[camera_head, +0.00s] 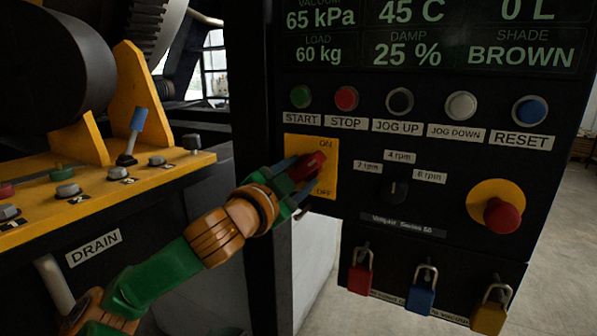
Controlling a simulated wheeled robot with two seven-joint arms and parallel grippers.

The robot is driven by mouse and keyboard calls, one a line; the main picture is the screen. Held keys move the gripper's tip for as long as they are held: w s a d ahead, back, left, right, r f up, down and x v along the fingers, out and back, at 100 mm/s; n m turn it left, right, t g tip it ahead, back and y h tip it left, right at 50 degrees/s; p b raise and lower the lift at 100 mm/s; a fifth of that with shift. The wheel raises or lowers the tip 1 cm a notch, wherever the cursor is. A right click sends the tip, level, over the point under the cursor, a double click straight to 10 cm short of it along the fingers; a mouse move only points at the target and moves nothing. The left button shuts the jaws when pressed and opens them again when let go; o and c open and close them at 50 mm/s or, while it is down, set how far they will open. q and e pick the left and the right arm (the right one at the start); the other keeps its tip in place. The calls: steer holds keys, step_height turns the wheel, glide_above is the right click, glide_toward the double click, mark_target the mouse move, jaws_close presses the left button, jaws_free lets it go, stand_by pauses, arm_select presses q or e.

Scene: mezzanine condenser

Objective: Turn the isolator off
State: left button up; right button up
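The isolator is a red rotary handle (309,166) on a yellow plate (325,182) with ON at the top and OFF at the bottom. The handle is tilted, its upper right end towards the ON label. My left gripper (300,178) is at the handle, with its fingers around or against it. The fingers partly cover the handle and the plate's left side, and I cannot tell how firmly they touch it. My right gripper is not in view.
Above the plate are green START (300,97) and red STOP (346,98) buttons. A speed knob (394,191) and a red mushroom button (501,215) are to the right. Padlocks (421,297) hang below. A yellow ledge with a blue lever (137,122) is at left.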

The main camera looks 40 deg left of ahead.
arm_select(q)
steer(key=shift+s, duration=0.1)
jaws_close()
steer(key=m, duration=0.4)
steer(key=shift+r, duration=0.1)
steer(key=m, duration=0.4)
steer(key=shift+r+m, duration=0.15)
steer(key=shift+m, duration=0.25)
steer(key=m+p, duration=0.1)
steer(key=m, duration=0.3)
steer(key=shift+r, duration=0.1)
steer(key=shift+m+p, duration=0.8)
steer(key=shift+m, duration=1.7)
